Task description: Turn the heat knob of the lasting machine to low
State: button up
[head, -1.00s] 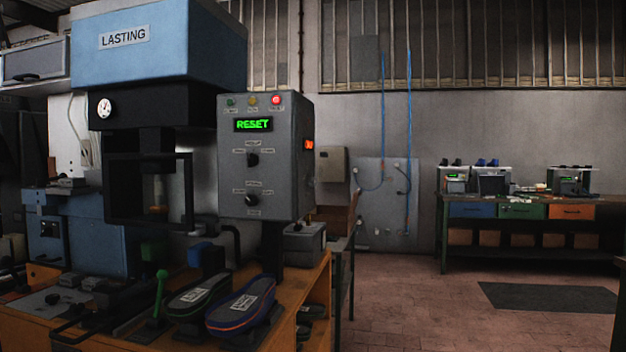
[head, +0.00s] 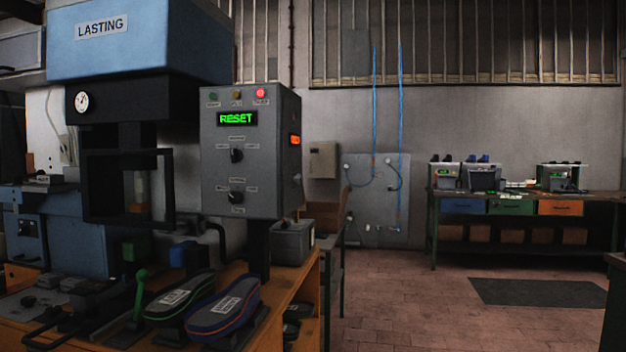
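The lasting machine (head: 140,45) stands at the left in the head view, blue on top with a "LASTING" label. Its grey control box (head: 262,180) carries a green "RESET" display (head: 237,118) and a lit red lamp (head: 260,93). Two black knobs sit on its front, an upper knob (head: 237,155) and a lower knob (head: 236,197). Small labels surround both knobs, too small to read, so I cannot tell which is the heat knob or its setting. My gripper is not in view.
Shoe-like forms, one green-edged (head: 180,296) and one blue (head: 225,306), lie on the orange bench (head: 300,283) below the box, beside a green-handled lever (head: 140,290). A green workbench (head: 520,196) stands at the back right. Brick floor between is open, with a dark mat (head: 540,292).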

aim_at(299, 179)
jog(key=i+l+z, duration=0.1)
jog(key=i+l, duration=0.2)
jog(key=i, duration=0.25)
jog(key=i+l, duration=0.25)
jog(key=i, duration=0.3)
jog(key=i+l+z, duration=0.15)
jog(key=i, duration=0.4)
jog(key=i+l+z, duration=0.1)
jog(key=i+l, duration=0.2)
jog(key=i, duration=0.25)
